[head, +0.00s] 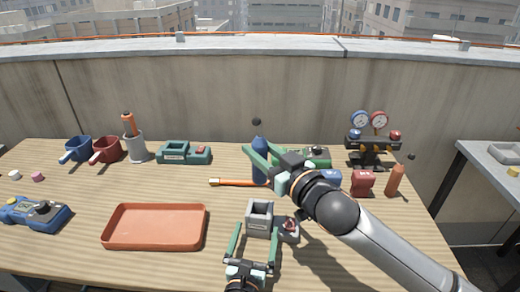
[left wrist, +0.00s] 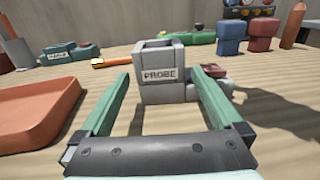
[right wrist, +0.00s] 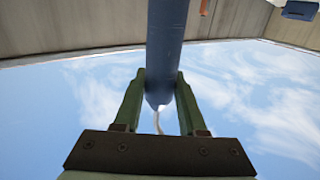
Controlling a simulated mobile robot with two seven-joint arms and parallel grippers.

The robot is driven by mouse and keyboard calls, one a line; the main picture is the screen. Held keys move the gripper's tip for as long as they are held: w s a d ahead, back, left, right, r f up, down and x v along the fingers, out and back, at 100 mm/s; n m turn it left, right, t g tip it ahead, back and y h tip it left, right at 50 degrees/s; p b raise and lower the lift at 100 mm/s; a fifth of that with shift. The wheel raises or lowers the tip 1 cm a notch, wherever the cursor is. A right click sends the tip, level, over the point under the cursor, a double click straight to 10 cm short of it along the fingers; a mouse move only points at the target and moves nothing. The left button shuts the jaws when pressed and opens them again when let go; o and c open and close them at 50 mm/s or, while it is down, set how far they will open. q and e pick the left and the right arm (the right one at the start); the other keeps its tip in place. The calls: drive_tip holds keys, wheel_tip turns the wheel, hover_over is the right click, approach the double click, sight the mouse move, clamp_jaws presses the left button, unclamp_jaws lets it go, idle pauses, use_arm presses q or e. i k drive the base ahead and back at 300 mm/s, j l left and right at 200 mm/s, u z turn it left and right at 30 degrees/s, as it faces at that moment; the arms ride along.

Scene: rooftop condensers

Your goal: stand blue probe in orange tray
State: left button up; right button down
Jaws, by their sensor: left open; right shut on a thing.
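A grey holder labelled PROBE (head: 260,217) stands right of the tray, with an open top. My left gripper (head: 257,232) is open, its fingers on either side in front of the holder, apparently not gripping it.
An orange-handled tool (head: 235,182) lies behind the holder. A blue meter (head: 35,214) is left of the tray. Mugs (head: 106,150), a grey cup with a screwdriver (head: 136,148), a green device (head: 185,152) and a gauge set (head: 370,140) stand along the back.

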sight(148, 248)
drive_tip(key=k+l, duration=0.8)
drive_tip(key=l, duration=0.1)
